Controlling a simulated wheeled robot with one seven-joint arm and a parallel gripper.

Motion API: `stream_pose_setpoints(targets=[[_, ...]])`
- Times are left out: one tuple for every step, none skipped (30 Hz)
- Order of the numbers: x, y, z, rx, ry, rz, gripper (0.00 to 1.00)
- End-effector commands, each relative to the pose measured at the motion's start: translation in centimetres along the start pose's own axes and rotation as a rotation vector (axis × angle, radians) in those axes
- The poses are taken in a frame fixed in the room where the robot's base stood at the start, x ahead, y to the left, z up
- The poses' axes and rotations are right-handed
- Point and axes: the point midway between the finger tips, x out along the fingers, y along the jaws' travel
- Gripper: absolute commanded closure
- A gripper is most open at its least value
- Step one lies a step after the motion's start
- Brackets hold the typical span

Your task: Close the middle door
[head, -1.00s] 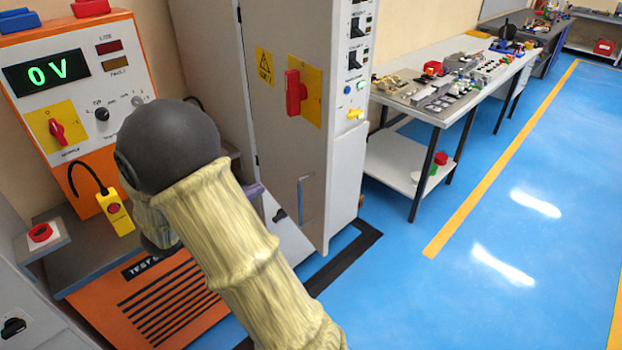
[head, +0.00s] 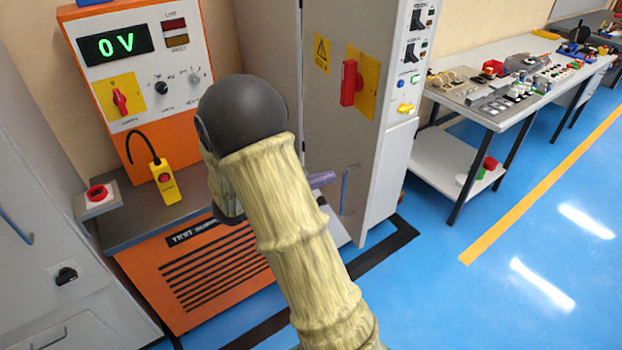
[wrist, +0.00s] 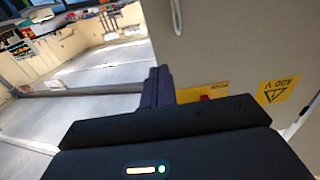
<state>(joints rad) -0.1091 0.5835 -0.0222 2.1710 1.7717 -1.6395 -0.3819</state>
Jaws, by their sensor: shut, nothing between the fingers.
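A tall grey cabinet has a door panel (head: 335,130) with a yellow warning sign, a red switch on a yellow plate and a thin blue-grey handle (head: 348,190) low down. I take this as the middle door; how far it stands open I cannot tell. My gripper (head: 322,180) is mostly hidden behind my arm, with a purple fingertip showing just left of the handle. In the wrist view my dark purple fingers (wrist: 158,86) are together and empty beside the grey door panel (wrist: 235,50). Whether they touch it is unclear.
An orange test unit (head: 215,265) with a yellow hanging control stands left of the cabinet. Another grey cabinet (head: 50,230) is at far left. A bench with parts (head: 500,95) stands right. The blue floor (head: 440,300) at front right is clear.

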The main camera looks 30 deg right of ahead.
Motion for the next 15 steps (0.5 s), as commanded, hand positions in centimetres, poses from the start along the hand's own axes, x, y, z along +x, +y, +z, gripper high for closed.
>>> stream_pose_setpoints(targets=[[1.0,0.0,-0.2,-0.001,0.001,0.003,1.00],[1.6,0.1,-0.2,-0.001,0.000,0.004,1.00],[2.2,0.1,-0.2,-0.002,0.000,0.003,1.00],[2.8,0.1,-0.2,-0.002,0.001,0.003,1.00],[3.3,0.1,-0.2,-0.002,0.000,0.004,1.00],[4.0,0.0,-0.2,-0.002,0.000,0.003,1.00],[4.6,0.1,-0.2,-0.002,0.000,0.004,1.00],[5.1,0.1,-0.2,-0.002,0.001,0.003,1.00],[5.8,0.1,-0.2,-0.001,0.000,0.004,1.00],[6.3,0.1,-0.2,-0.001,0.000,0.003,1.00],[6.7,0.1,-0.2,-0.001,0.000,0.002,1.00],[7.3,0.1,-0.2,-0.001,0.000,0.003,1.00],[7.6,0.1,-0.2,-0.001,0.001,0.002,1.00],[7.9,0.0,-0.2,-0.001,0.001,0.001,1.00],[8.2,0.0,-0.1,-0.001,0.000,0.001,1.00]])
